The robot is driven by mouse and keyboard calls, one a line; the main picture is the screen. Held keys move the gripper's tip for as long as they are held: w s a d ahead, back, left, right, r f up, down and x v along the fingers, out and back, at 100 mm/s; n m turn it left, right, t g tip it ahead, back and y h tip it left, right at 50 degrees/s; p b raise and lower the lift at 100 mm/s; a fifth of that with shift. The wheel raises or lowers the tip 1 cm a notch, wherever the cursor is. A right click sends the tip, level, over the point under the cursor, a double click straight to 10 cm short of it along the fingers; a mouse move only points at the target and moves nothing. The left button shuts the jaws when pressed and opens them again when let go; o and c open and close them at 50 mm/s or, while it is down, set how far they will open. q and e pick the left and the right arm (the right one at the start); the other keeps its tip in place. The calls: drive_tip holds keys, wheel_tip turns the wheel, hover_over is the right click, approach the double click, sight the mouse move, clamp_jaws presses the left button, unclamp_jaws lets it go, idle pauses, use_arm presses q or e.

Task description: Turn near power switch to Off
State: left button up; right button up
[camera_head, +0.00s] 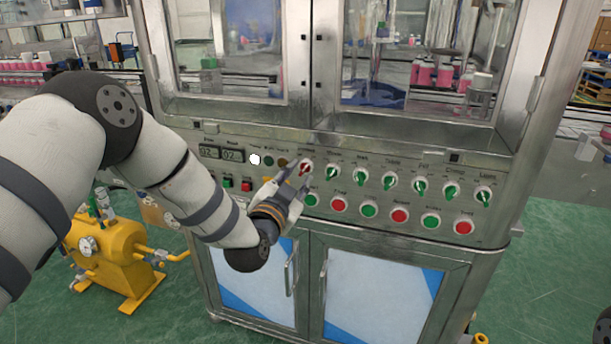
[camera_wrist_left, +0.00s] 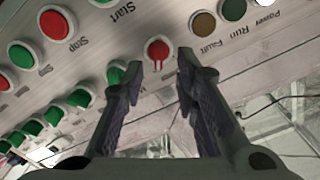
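The red power switch (camera_head: 305,167) is a round knob on the cabinet's sloped control panel (camera_head: 352,204), at the left end of the row of rotary switches. My left gripper (camera_head: 297,182) is at the panel just in front of it. In the left wrist view the red switch (camera_wrist_left: 158,49) shows between and just beyond the two open fingertips (camera_wrist_left: 160,63), with a gap on each side. Its grip bar looks roughly upright there, but its label is too small to read.
Green rotary switches (camera_head: 390,180) continue to the right, above red and green push buttons (camera_head: 399,215). Indicator lamps (camera_head: 268,160) and two displays (camera_head: 220,154) sit to the left. A yellow tank (camera_head: 105,250) stands left of the cabinet. Glass doors (camera_head: 380,45) are above the panel.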

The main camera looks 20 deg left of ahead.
sight(303, 170)
use_arm(q)
drive_tip(key=w, duration=0.2)
drive_tip(key=shift+w+f, duration=0.25)
drive_tip(key=shift+w, duration=0.15)
drive_tip(key=shift+w+d+r, duration=0.1)
drive_tip(key=shift+w+r, duration=0.05)
drive_tip(key=shift+w, duration=0.2)
use_arm(e)
drive_tip(key=shift+s+f, duration=0.4)
drive_tip(key=shift+s, duration=0.05)
use_arm(q)
clamp_jaws()
